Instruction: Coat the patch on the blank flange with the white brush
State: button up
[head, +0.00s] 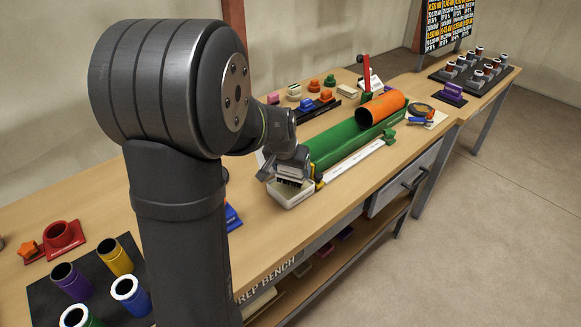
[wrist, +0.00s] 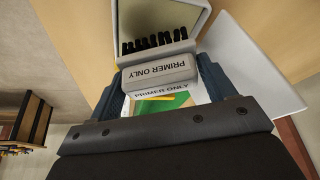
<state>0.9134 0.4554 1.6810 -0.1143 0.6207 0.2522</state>
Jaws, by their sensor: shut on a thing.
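My gripper (head: 287,172) is low over the bench, at the near end of a green trough. In the wrist view its two fingers (wrist: 160,85) are shut on the white brush (wrist: 160,70), a pale block marked "PRIMER ONLY". Its black bristles point away from my gripper, at the near edge of a pale tray (wrist: 207,22). Whether they touch the tray cannot be told. The tray also shows in the head view (head: 291,200), under my gripper. I cannot make out the blank flange or its patch for certain; my arm hides part of the bench.
Coloured pipe pieces stand on a dark mat (head: 45,292) at lower left. A pale sheet (wrist: 255,65) lies right of the tray.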

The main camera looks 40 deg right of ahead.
jog(key=shift+f, duration=0.9)
dwell(0.8)
jog(key=shift+r, duration=0.1)
jog(key=shift+r, duration=3.45)
